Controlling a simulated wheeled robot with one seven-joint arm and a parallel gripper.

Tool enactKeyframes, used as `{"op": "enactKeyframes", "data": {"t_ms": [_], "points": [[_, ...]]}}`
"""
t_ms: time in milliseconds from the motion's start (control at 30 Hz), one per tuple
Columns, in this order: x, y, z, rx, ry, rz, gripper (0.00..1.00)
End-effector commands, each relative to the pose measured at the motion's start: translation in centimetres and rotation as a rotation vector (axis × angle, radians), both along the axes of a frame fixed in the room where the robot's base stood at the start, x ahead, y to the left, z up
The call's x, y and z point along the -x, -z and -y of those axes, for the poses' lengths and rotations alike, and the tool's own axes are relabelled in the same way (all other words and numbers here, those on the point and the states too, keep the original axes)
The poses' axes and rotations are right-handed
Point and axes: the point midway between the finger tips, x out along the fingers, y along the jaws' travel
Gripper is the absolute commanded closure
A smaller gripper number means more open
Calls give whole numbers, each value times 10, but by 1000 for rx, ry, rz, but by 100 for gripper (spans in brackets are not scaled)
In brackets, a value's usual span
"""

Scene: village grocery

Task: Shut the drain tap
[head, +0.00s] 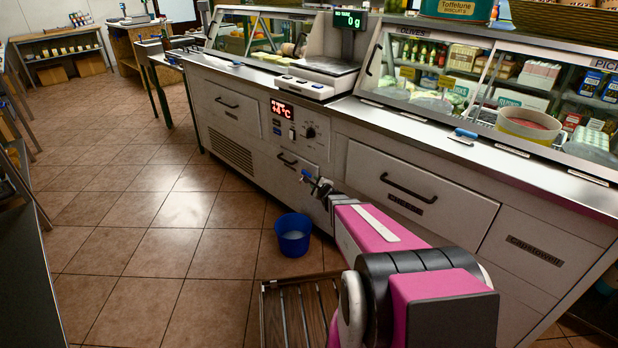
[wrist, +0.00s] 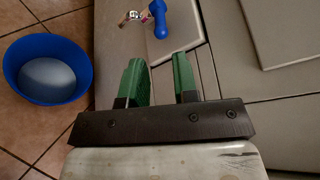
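The drain tap is on the counter's lower front, with a metal body (wrist: 131,17) and a blue lever (wrist: 159,18) at the top of the wrist view. The lever points down in that picture. In the head view, the small blue lever (head: 305,175) shows just left of my gripper (head: 321,187). In the wrist view, my gripper (wrist: 160,65) has two green fingers, apart with nothing between them. The lever is just beyond the fingertips, with a gap between. My arm hides part of the counter front.
A blue bucket (head: 293,237) with pale liquid stands on the tiles below the tap; it also shows in the wrist view (wrist: 46,70). A slatted wooden rack (head: 300,308) lies nearby. The counter has drawers with black handles (head: 408,188). The floor to the left is clear.

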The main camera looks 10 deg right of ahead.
Motion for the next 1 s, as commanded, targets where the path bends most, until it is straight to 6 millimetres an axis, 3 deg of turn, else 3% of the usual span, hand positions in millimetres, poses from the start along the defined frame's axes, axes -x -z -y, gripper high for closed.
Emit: {"op": "enactKeyframes", "data": {"t_ms": [433,833,867,933,1000], "points": [[-74,17,-16,1,-1,1,73],[-85,18,-19,2,-1,1,73],[-84,18,-19,2,-1,1,76],[-84,18,-19,2,-1,1,99],[-84,18,-19,2,-1,1,100]]}}
